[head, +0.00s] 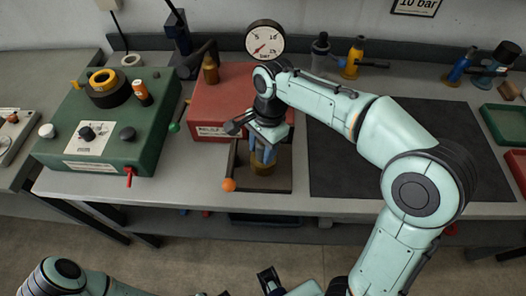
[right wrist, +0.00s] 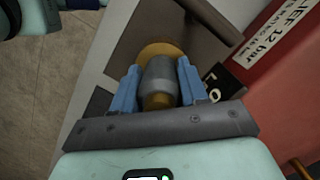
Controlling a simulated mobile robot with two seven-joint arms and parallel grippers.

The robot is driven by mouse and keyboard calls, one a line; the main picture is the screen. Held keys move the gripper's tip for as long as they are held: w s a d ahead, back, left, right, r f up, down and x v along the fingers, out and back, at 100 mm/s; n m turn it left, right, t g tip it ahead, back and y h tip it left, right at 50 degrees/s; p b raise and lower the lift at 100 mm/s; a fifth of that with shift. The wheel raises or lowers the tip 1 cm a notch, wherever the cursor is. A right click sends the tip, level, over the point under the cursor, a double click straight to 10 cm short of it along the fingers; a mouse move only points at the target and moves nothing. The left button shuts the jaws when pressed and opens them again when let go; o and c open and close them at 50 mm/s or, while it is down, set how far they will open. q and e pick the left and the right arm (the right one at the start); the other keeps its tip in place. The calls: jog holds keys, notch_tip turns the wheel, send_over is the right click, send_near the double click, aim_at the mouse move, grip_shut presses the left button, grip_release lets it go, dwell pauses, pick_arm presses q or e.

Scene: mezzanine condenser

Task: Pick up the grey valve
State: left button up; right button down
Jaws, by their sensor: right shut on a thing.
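The grey valve (right wrist: 160,78) is a rounded grey body with brass showing at both ends. It lies between the two blue fingers of my right gripper (right wrist: 158,90) in the right wrist view. In the head view my right gripper (head: 263,155) points down over a dark-framed recess at the bench front, shut on the valve, which is mostly hidden there. A brass round base (head: 262,168) shows just below the fingers. I cannot tell whether the valve touches it. My left arm (head: 70,278) shows at the bottom left; its jaws are not clear.
A green control box (head: 108,122) stands left. An orange ball (head: 228,185) sits at the recess's front left corner. A dark mat (head: 335,165) lies right.

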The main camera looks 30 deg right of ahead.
jog(key=shift+r, duration=0.2)
pick_arm(q)
jog(key=w+r+p, duration=0.3)
jog(key=r+p, duration=0.2)
jog(key=r, duration=0.1)
jog(key=shift+c, duration=0.9)
pick_arm(e)
notch_tip(320, 180, up, 20)
jog(key=shift+f, duration=0.15)
pick_arm(q)
jog(key=shift+s+d, duration=0.1)
